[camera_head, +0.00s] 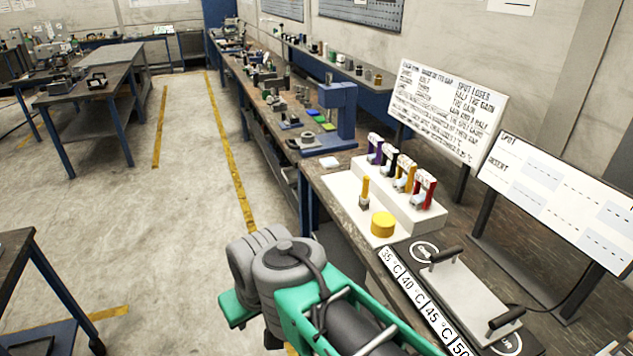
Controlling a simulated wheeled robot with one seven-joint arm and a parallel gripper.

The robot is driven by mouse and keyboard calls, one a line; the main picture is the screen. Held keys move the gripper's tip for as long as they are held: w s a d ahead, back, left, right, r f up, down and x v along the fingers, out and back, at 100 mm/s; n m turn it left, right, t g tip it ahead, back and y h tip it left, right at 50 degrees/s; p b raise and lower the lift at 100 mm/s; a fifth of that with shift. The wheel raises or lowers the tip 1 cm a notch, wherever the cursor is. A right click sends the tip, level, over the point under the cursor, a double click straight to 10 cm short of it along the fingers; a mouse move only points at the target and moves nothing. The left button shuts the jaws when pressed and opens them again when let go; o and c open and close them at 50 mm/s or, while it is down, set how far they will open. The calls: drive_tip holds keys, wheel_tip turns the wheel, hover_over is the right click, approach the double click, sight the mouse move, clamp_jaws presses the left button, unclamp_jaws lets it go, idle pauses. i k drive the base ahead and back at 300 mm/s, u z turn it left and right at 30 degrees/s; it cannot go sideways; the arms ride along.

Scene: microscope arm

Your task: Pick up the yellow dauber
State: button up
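The yellow dauber (365,188) looks like a slim yellow stick, standing upright with its lower end at a small greyish holder. It is on the lower front step of a white stepped block (345,199) on the right-hand bench. A round yellow pot or cap (383,223) sits just in front of it and to its right, apart from it. My green and grey arm fills the lower middle of the view, in front of the bench and apart from the dauber. My gripper's fingertips cannot be made out, so I cannot see whether they are open or shut.
Purple, black, orange and red bracket-like tools (424,188) stand on the block's upper step. A plate with two black handles (470,290) lies nearer, beside a temperature strip (425,305). A blue press (338,112) stands behind. Two tilted boards (447,112) line the right.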

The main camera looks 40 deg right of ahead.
sight(364, 200)
drive_tip(key=z, duration=0.25)
drive_tip(key=i, duration=1.55)
drive_tip(key=z, duration=0.6)
drive_tip(key=i, duration=0.55)
drive_tip(key=u, duration=0.1)
